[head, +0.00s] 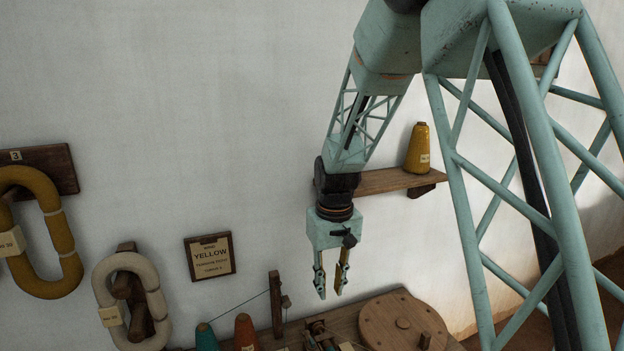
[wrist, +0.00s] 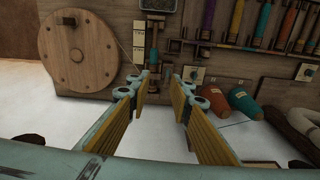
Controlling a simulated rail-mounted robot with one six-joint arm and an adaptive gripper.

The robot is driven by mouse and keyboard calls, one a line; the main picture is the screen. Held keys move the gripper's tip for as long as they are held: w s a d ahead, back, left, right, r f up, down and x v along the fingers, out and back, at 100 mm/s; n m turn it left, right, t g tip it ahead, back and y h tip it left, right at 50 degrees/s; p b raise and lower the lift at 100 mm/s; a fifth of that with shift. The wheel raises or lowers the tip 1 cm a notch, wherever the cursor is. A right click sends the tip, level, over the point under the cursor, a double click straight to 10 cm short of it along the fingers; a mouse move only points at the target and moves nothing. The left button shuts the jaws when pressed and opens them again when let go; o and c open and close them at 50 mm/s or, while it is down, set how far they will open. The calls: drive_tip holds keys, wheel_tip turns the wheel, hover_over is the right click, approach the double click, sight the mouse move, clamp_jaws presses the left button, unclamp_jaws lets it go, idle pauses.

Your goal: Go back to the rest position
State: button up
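My gripper (head: 331,278) hangs pointing down in the head view, above the back of a wooden bench. Its two fingers are apart with nothing between them. In the wrist view the gripper (wrist: 163,85) also shows open and empty, with yellow pads on the inner faces. Beyond the fingertips are the bench top and a small spindle device, apart from the fingers.
A wooden bench (head: 364,322) carries a round wooden disc (head: 403,322), a teal cone (head: 206,338) and a red-orange cone (head: 245,333). A yellow cone (head: 418,149) stands on a wall shelf (head: 385,181) right of my wrist. Yarn hanks and a "YELLOW" sign (head: 210,256) hang left.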

drive_tip(key=s+d+r+m+t, duration=0.1)
drive_tip(key=s+d+r, duration=0.4)
drive_tip(key=s+r, duration=0.45)
drive_tip(key=s+d+r+m+t, duration=0.1)
drive_tip(key=s+d+r, duration=0.4)
drive_tip(key=s+r, duration=0.5)
drive_tip(key=s+d+r, duration=0.1)
drive_tip(key=s+d, duration=0.1)
drive_tip(key=s, duration=0.6)
drive_tip(key=s+d+r+m+t, duration=0.1)
drive_tip(key=s+d+r, duration=0.1)
drive_tip(key=s, duration=0.6)
drive_tip(key=s+d+r, duration=0.2)
drive_tip(key=s, duration=0.7)
drive_tip(key=shift+r+m, duration=0.25)
drive_tip(key=shift+m, duration=0.05)
